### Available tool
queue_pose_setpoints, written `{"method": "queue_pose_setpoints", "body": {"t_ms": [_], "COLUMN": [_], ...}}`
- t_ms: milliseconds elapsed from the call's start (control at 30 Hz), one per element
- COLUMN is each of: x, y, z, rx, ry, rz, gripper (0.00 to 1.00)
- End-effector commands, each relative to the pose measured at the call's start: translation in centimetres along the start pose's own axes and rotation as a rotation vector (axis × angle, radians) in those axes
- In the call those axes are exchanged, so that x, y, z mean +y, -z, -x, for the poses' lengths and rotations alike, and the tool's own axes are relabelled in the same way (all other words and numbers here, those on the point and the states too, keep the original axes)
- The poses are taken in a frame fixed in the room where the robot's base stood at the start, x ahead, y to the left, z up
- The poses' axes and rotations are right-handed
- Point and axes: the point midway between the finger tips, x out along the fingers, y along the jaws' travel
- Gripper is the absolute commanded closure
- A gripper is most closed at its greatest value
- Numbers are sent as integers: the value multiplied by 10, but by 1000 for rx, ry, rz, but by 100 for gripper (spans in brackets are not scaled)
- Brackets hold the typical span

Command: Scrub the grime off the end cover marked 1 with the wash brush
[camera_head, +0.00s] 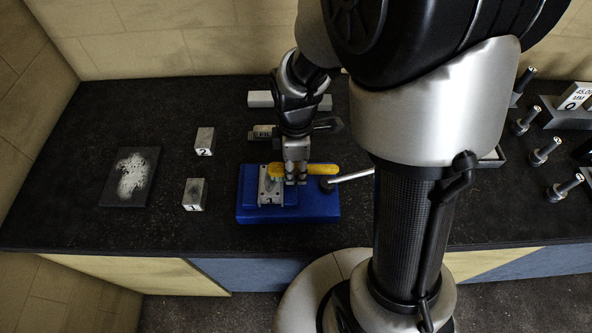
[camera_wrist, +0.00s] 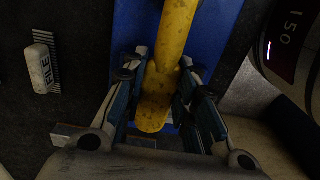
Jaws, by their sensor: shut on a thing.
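My gripper (camera_head: 296,178) is shut on a yellow handle, which I take for the wash brush (camera_head: 318,169). The handle lies about level, over a blue block-like fixture (camera_head: 318,208). In the wrist view the handle (camera_wrist: 168,65) runs between the two fingers (camera_wrist: 160,95); no bristles can be made out. The end cover marked 1 (camera_head: 195,193) is a small grey block with a dark patch on top, standing on the bench left of the fixture. A similar block marked 2 (camera_head: 205,140) stands behind it.
A dark plate with a white smear (camera_head: 130,178) lies at the left. The fixture carries a grey metal part (camera_head: 268,188); a silver lever (camera_head: 352,177) is at its right. A white brush marked FILE (camera_wrist: 42,68) lies behind. Bolts (camera_head: 545,151) stand at the right.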

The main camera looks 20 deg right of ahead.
Motion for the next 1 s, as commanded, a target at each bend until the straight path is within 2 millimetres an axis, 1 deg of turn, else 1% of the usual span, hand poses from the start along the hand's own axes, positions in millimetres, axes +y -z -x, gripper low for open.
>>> {"method": "queue_pose_setpoints", "body": {"t_ms": [333,467,633,867,1000], "x": [18,21,16,1,-3], "y": [0,0,0,0,0], "z": [1,1,0,-2,-2], "rx": [-1,-1,0,-1,-2], "ry": [0,1,-1,1,3], "rz": [-1,0,1,1,1], "gripper": [93,93,93,93,92]}}
